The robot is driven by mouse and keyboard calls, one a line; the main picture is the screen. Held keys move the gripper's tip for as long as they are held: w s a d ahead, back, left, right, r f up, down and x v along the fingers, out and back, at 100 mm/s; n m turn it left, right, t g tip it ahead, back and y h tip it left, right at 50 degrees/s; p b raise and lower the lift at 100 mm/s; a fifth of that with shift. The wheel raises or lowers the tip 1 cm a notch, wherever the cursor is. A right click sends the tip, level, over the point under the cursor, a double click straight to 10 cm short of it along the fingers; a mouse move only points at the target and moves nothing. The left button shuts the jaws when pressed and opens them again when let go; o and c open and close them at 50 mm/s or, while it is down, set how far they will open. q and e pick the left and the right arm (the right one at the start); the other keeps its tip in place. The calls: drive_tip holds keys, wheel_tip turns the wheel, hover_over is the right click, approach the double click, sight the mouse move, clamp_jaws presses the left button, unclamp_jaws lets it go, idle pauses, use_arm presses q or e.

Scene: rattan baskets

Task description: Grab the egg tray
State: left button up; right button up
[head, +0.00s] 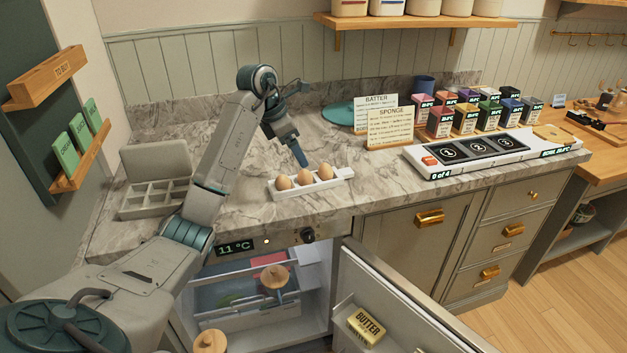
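The egg tray (343,178) is a long white tray near the front edge of the marble counter. Several brown eggs sit in it in a row, among them a middle egg (305,177). My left gripper (301,161) points down just above and behind the tray, near the middle egg. Its fingers look narrow and overlap from this angle, so I cannot tell whether they are open or shut, or whether they touch the tray. My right gripper is out of view.
The fridge below is open, its door (385,300) swung out with butter (366,327) on a shelf. A grey compartment box (155,165) stands left. Recipe cards (390,127), colored packs (440,122) and a numbered panel (432,172) stand right. Counter behind the tray is largely clear.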

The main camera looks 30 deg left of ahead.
sight(308, 175)
use_arm(q)
drive_tip(key=b+x, duration=0.2)
drive_tip(key=shift+s+f, duration=0.1)
drive_tip(key=shift+f, duration=0.25)
drive_tip(key=x, duration=0.3)
drive_tip(key=shift+p, duration=0.3)
drive_tip(key=shift+w+f, duration=0.25)
drive_tip(key=shift+w, duration=0.05)
drive_tip(key=p+x, duration=0.1)
drive_tip(key=x, duration=0.2)
drive_tip(key=shift+w+a+f+p, duration=0.1)
drive_tip(key=shift+f+p, duration=0.15)
drive_tip(key=shift+p, duration=0.1)
drive_tip(key=shift+w+f, duration=0.2)
drive_tip(key=shift+f, duration=0.25)
drive_tip(key=c, duration=1.1)
